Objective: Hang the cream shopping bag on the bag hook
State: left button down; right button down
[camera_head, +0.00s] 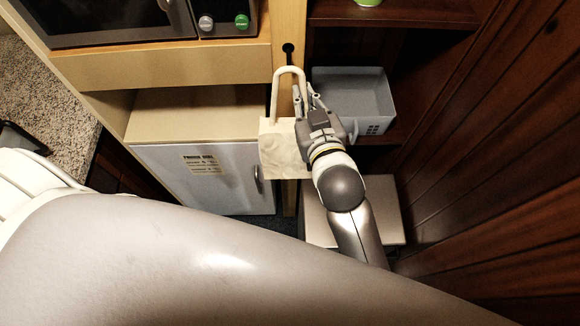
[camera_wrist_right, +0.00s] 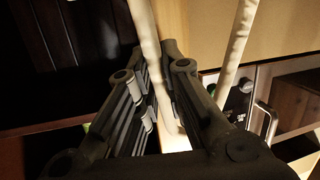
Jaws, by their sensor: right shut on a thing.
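The cream shopping bag (camera_head: 283,150) hangs upright in the head view, in front of a pale wooden post. Its looped handle (camera_head: 278,85) stands up above the bag. My right gripper (camera_head: 304,98) is shut on the right side of this handle. In the right wrist view one strap of the handle (camera_wrist_right: 146,32) runs between the fingers, and the other strap (camera_wrist_right: 236,42) is free to the right. The small dark bag hook (camera_head: 289,48) is on the post, just above the top of the loop in the picture. Whether they touch I cannot tell. My left gripper is not in view.
A grey bin (camera_head: 352,87) stands on the dark shelf right of the post, close to my right gripper. A microwave (camera_head: 120,22) is at the upper left, above a white cabinet door (camera_head: 220,180). A dark panelled wall (camera_head: 500,150) bounds the right side.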

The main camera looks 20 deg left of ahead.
jog(key=shift+w+a, duration=0.3)
jog(key=shift+w, duration=0.4)
jog(key=shift+w+a, duration=0.25)
jog(key=shift+w, duration=0.4)
dwell(0.7)
jog(key=shift+w+a+f, duration=0.2)
jog(key=shift+w+f, duration=0.15)
jog(key=shift+w, duration=0.15)
dwell(0.6)
jog(key=shift+w+f, duration=0.1)
dwell(0.5)
jog(key=shift+f, duration=0.25)
dwell(0.6)
